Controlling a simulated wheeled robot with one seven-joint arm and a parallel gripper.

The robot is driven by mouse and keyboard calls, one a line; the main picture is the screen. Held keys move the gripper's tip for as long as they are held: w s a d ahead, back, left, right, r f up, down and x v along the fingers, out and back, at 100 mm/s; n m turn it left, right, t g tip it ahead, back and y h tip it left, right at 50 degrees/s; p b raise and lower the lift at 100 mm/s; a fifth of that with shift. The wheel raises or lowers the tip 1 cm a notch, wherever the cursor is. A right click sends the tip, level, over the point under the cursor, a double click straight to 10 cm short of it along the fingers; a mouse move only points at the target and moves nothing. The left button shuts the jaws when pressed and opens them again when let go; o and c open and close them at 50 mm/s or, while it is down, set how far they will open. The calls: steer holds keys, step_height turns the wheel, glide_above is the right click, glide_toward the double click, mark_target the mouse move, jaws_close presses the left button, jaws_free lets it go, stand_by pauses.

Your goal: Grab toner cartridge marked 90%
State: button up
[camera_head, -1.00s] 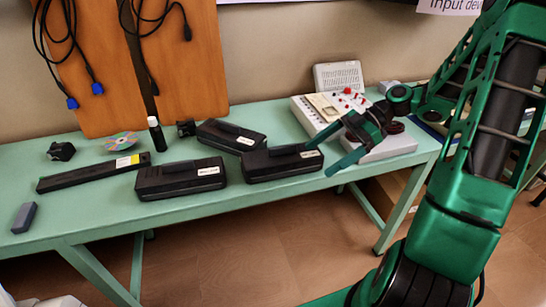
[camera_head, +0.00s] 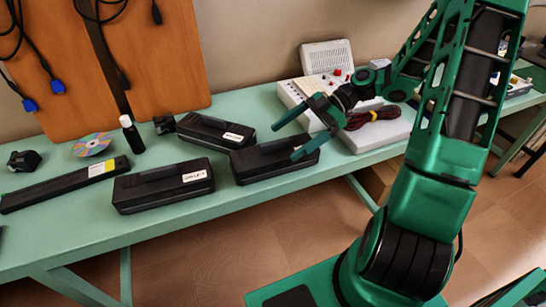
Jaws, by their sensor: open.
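Three black toner cartridges with small white labels lie on the green table: one at the front left (camera_head: 150,188), one at the back (camera_head: 207,133) and one at the right (camera_head: 252,166). The label marks are too small to read, so I cannot tell which one is marked 90%. My gripper (camera_head: 286,141) is open and empty. It reaches in from the right, its fingers pointing left. In the picture, its near finger overlaps the right end of the right cartridge and its far finger passes behind it. Touch cannot be judged.
A long black bar-shaped unit (camera_head: 65,186), a disc (camera_head: 92,144) and a dark bottle (camera_head: 131,135) are at the left of the green table (camera_head: 230,205). A white device with red cables (camera_head: 375,135) stands beneath and right of my gripper.

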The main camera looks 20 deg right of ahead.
mark_target(269, 151)
steer(key=x, duration=0.5)
steer(key=shift+s+a+f, duration=0.1)
steer(key=shift+a, duration=0.2)
steer(key=c, duration=1.7)
steer(key=shift+c, duration=0.2)
